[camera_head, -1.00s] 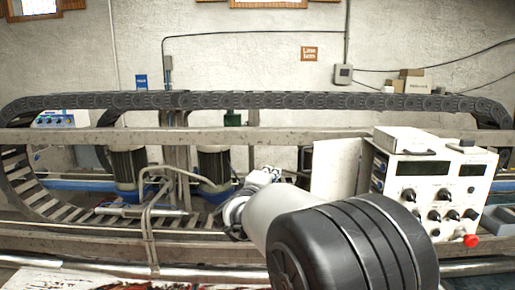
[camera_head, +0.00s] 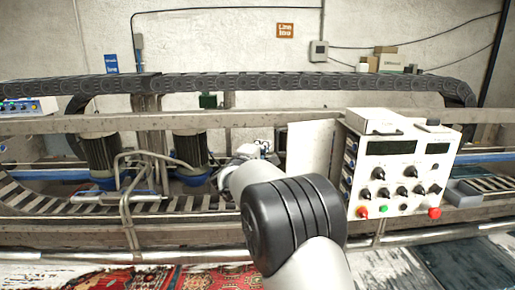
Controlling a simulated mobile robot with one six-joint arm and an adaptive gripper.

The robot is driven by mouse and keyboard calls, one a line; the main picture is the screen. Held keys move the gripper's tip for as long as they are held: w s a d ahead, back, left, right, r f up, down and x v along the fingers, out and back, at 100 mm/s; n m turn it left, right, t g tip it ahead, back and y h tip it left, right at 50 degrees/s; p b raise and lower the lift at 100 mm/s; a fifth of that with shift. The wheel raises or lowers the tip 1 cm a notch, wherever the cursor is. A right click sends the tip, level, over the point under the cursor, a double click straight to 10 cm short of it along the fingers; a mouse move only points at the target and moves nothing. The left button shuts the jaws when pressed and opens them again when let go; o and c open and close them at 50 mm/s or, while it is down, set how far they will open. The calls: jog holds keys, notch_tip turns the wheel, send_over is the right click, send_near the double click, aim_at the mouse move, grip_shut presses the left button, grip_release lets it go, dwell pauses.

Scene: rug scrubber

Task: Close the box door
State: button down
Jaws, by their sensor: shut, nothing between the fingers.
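The control box (camera_head: 402,170) is white with dials, two dark displays and coloured buttons on its front. It stands right of centre on the machine frame. Its door (camera_head: 311,150), a plain pale panel, stands open at the box's left side, sticking out to the left. Blue-grey parts show in the box's left side between door and front. My arm reaches up from the bottom centre. My gripper (camera_head: 262,147) is small and partly hidden behind my wrist, left of the door. It is shut and empty. I cannot tell whether it touches the door.
A long rail (camera_head: 240,121) and a dark cable chain (camera_head: 250,83) run across behind the box. Two motors (camera_head: 190,150) and bent pipes (camera_head: 128,190) stand to the left. Patterned rugs (camera_head: 200,277) lie along the front. A red knob (camera_head: 435,213) juts from the box front.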

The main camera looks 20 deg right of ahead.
jog(key=shift+s+d, duration=0.2)
jog(key=shift+s, duration=0.5)
jog(key=shift+s+d, duration=0.15)
jog(key=shift+s, duration=0.55)
jog(key=shift+r, duration=0.1)
jog(key=shift+s, duration=0.1)
